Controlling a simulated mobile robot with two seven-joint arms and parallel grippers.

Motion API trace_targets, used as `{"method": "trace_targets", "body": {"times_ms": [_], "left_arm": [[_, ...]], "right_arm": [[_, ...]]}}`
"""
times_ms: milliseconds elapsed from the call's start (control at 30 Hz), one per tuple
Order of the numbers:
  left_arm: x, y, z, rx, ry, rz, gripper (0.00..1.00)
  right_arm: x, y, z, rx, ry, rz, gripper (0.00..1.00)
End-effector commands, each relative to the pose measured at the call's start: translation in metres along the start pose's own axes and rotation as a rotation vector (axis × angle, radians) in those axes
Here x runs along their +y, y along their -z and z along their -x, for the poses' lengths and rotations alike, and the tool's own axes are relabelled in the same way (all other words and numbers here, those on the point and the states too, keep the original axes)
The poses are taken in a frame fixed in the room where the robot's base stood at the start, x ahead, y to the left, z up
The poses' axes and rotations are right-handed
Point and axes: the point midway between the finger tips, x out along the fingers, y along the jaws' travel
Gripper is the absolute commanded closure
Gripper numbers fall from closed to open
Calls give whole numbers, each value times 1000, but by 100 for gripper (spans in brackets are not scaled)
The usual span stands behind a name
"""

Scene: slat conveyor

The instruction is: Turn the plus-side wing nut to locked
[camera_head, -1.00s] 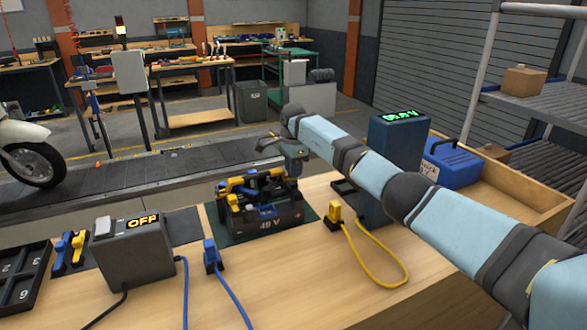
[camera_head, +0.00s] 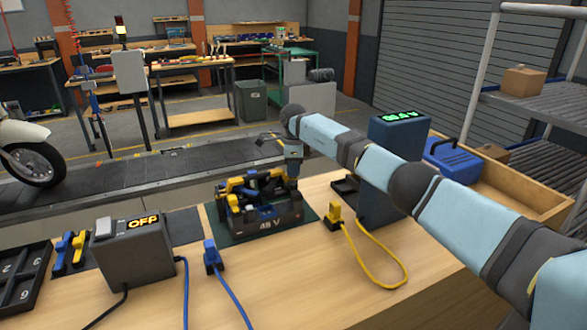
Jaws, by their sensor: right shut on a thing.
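The battery pack (camera_head: 265,223), a dark case marked 48 V with yellow and black parts on top, sits on a dark green mat (camera_head: 225,236) on the wooden bench. My right gripper (camera_head: 291,177) points down at the back right corner of the pack. It is shut on a small part there, which appears to be the plus-side wing nut. The fingers and their small size in view hide the nut, so I cannot tell its angle. My left gripper is not in view.
A grey box reading OFF (camera_head: 141,252) stands front left with a blue plug (camera_head: 212,257) beside it. A yellow plug (camera_head: 334,214) with its cable lies right of the mat. A dark tower with a green display (camera_head: 392,170) stands behind my right arm. The front bench is mostly clear.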

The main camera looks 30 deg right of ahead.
Motion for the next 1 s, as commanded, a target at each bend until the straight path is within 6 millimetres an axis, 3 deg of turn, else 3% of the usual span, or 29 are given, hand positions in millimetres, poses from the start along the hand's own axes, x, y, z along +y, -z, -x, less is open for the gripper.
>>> {"method": "trace_targets", "body": {"times_ms": [1000], "left_arm": [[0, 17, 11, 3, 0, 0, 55]], "right_arm": [[0, 0, 2, -2, 2, -939, 100]]}}
